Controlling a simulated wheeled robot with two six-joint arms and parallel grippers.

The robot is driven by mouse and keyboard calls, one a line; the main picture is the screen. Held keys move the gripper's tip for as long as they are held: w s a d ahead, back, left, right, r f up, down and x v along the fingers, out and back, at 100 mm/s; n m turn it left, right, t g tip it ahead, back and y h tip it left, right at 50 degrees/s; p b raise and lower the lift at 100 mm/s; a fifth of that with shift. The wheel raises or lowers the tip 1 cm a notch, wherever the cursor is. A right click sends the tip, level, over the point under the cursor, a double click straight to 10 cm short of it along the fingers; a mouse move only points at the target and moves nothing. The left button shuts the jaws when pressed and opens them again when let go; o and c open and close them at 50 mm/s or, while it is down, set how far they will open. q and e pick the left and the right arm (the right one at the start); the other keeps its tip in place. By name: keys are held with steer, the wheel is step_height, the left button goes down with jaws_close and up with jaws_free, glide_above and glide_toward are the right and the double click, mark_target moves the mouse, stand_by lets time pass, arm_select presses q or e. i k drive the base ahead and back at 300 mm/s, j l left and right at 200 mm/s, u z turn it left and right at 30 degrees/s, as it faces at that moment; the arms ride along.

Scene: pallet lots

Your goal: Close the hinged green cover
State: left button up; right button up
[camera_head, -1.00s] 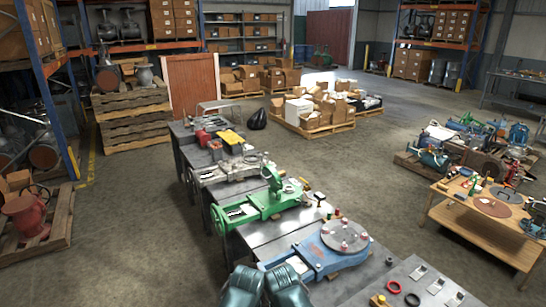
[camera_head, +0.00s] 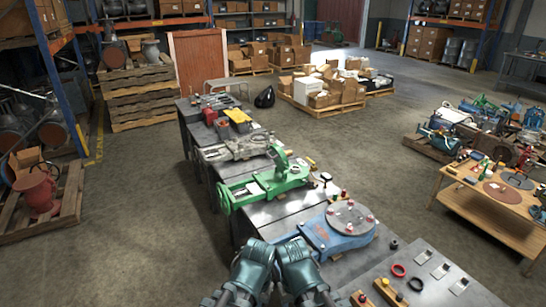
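The green machine (camera_head: 258,189) lies on the row of dark metal benches in the middle of the view. A green upright part (camera_head: 279,158), which looks like the raised hinged cover, stands tilted at its right side. My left gripper (camera_head: 260,246) and my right gripper (camera_head: 291,243) are side by side at the bottom centre, in front of the blue machine. Both are well short of the green machine and apart from it. Their fingers are seen from behind, so I cannot tell whether they are open.
A wooden table (camera_head: 473,213) stands at the right.

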mark_target(275, 152)
steer(key=i+j+z, duration=0.1)
steer(key=j, duration=0.25)
steer(key=i+j+z, duration=0.25)
steer(key=i+j, duration=0.15)
steer(key=j, duration=0.35)
steer(key=i+j+z, duration=0.1)
steer(key=j, duration=0.25)
steer(key=i+j+z, duration=0.1)
steer(key=j, duration=0.3)
steer(key=i+j+z, duration=0.15)
steer(key=j, duration=0.25)
steer(key=i+j+z, duration=0.1)
steer(key=j, duration=0.35)
